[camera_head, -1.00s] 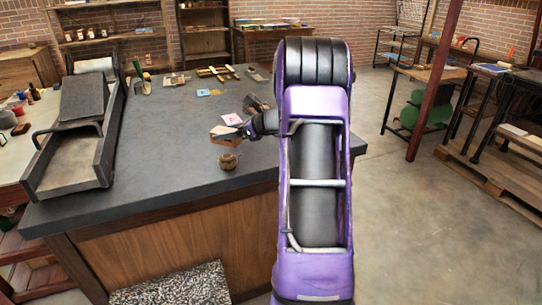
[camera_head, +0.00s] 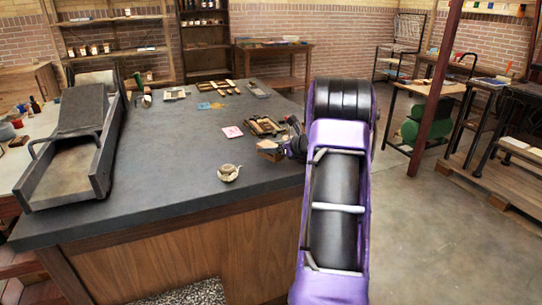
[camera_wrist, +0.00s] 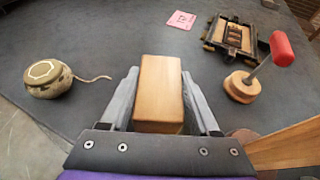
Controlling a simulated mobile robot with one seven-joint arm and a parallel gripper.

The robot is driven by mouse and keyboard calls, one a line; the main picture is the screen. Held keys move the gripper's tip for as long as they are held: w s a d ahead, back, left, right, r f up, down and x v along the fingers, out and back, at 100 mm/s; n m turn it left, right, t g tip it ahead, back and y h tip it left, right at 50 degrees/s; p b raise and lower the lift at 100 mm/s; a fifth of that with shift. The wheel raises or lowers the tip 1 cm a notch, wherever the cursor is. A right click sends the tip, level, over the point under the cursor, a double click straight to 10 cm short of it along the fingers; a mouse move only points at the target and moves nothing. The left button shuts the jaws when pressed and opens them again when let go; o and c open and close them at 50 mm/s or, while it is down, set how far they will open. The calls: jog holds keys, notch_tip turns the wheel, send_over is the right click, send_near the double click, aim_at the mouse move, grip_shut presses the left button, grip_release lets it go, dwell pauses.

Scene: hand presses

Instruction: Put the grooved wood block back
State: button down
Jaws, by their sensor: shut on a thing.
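The wood block (camera_wrist: 160,88) is a plain light-brown block in the wrist view. My gripper (camera_wrist: 161,95) is shut on it, with a grey finger on each side. No groove shows on the face I see. In the head view the block (camera_head: 269,149) and my gripper (camera_head: 283,148) are over the right part of the dark worktop (camera_head: 190,190). I cannot tell whether the block touches the worktop.
A twine ball (camera_wrist: 47,78) sits left of the block. A pink card (camera_wrist: 182,20), a dark frame with wood pieces (camera_wrist: 233,38) and a red-handled tool on a round wood base (camera_wrist: 243,87) lie beyond and to the right. A press (camera_head: 77,145) stands at the left.

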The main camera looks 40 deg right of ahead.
jog(key=shift+f, duration=1.15)
jog(key=shift+f, duration=0.1)
jog(key=shift+f+b, duration=0.15)
jog(key=shift+b, duration=0.2)
jog(key=shift+c, duration=0.6)
grip_release()
jog(key=shift+r, duration=0.2)
jog(key=shift+s+r, duration=0.1)
jog(key=shift+s, duration=0.15)
jog(key=p+v, duration=0.1)
jog(key=v, duration=1)
jog(key=shift+s, duration=0.2)
